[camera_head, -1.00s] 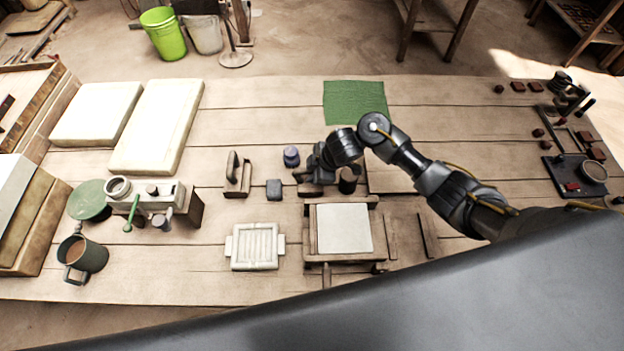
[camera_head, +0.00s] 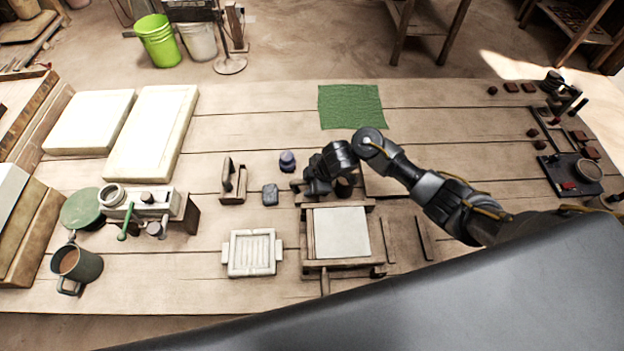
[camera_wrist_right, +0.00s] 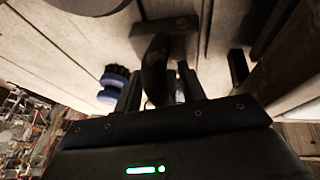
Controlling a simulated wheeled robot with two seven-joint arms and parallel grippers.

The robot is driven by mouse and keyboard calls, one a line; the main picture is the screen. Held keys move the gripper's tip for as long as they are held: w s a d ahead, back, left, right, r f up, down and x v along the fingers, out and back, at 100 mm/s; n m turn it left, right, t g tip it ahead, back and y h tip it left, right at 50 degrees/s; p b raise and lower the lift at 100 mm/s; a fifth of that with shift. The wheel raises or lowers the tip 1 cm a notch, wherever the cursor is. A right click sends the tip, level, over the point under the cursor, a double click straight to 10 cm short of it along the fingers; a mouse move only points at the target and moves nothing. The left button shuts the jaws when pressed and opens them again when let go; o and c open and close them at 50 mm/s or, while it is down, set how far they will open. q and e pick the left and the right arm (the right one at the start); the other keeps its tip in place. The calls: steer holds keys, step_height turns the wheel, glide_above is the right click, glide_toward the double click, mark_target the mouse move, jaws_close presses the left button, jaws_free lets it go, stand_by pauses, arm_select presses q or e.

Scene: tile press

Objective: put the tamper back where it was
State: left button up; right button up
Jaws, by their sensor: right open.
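A dark, curved handle, which looks like the tamper's (camera_wrist_right: 155,68), stands between the fingers of my right gripper (camera_wrist_right: 160,92) in the right wrist view. A flat brown block (camera_wrist_right: 165,30) lies just beyond it; I cannot tell whether they are joined. The fingers are apart, one on each side of the handle. In the head view my right gripper (camera_head: 312,186) is low over the table, behind the wooden mould frame (camera_head: 307,240) with its pale slab (camera_head: 341,232). The arm hides most of the tamper there. My left gripper is out of view.
A blue-banded round tool (camera_wrist_right: 112,84) stands close beside my right gripper, seen also in the head view (camera_head: 287,161). A small grey block (camera_head: 270,195), a handled wooden tool (camera_head: 233,184) and a pale ribbed tray (camera_head: 252,253) are further left. A green cloth (camera_head: 350,106) lies behind.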

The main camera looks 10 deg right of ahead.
steer(key=p+v, duration=0.2)
steer(key=v, duration=1)
steer(key=shift+a+f, duration=0.15)
steer(key=shift+f, duration=0.05)
